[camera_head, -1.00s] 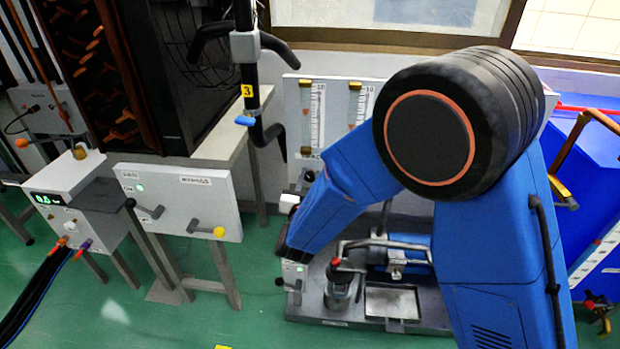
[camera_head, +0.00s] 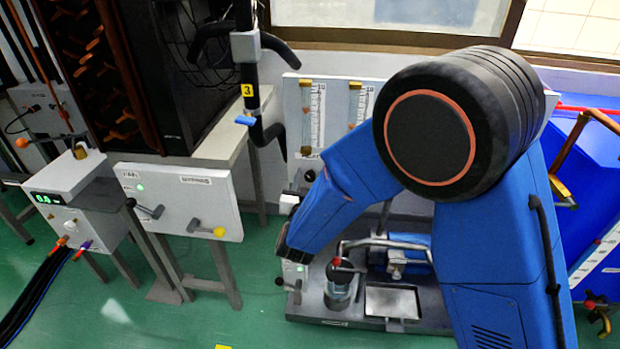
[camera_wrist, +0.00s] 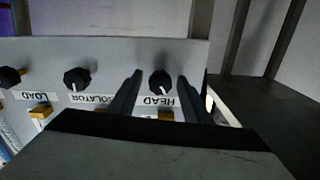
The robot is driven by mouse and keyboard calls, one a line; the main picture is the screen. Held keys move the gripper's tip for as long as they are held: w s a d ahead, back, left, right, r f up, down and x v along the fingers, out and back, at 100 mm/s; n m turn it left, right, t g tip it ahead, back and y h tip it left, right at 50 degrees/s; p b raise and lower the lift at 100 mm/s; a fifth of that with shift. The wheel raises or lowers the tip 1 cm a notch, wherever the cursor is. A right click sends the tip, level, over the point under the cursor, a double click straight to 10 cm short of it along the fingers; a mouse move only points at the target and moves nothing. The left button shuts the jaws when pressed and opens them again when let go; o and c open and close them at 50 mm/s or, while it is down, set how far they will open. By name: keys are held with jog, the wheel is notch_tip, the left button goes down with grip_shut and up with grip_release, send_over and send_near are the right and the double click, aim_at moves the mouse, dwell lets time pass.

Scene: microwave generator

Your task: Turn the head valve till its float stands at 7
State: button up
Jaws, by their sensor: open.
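The head valve is a black knob (camera_wrist: 161,82) above an upside-down HEAD label (camera_wrist: 160,101) in the wrist view. My gripper (camera_wrist: 159,75) is open, one finger on each side of this knob in the picture. Whether the fingers touch it, I cannot tell. In the head view, a flowmeter panel (camera_head: 292,125) carries upright scaled tubes, the left one (camera_head: 312,115) in full view and another (camera_head: 359,104) partly hidden by my arm. The floats are too small to read. My gripper's fingers are not clear in the head view.
In the wrist view, the isolator knob (camera_wrist: 76,79) and load knob (camera_wrist: 10,77) sit left of the head knob. In the head view, a bench with a red-topped fitting (camera_head: 338,285) stands below my arm. A black pipe stand (camera_head: 245,75) rises left of the panel.

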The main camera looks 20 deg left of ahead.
jog(key=v, duration=1.7)
jog(key=shift+d, duration=0.15)
jog(key=shift+s, duration=0.1)
jog(key=w+d+r+g, duration=0.2)
jog(key=w+d+r, duration=0.1)
jog(key=w, duration=0.3)
jog(key=w+d+r+g+y, duration=0.1)
jog(key=d+r+g, duration=0.15)
jog(key=d, duration=0.35)
jog(key=w+d+r+g, duration=0.1)
jog(key=d+r, duration=0.2)
jog(key=d, duration=0.3)
jog(key=w+d+r+g+y, duration=0.1)
jog(key=w+d+r+g, duration=0.1)
jog(key=d, duration=0.5)
jog(key=s+d+g+h, duration=0.2)
jog(key=s+d+h, duration=0.1)
jog(key=s+d, duration=0.8)
jog(key=s+d+m+g+h, duration=0.1)
jog(key=s+d+g+h, duration=0.2)
jog(key=s+d, duration=0.9)
jog(key=d, duration=0.6)
jog(key=shift+s+d+f, duration=0.2)
jog(key=shift+s+d, duration=0.05)
jog(key=shift+d, duration=0.05)
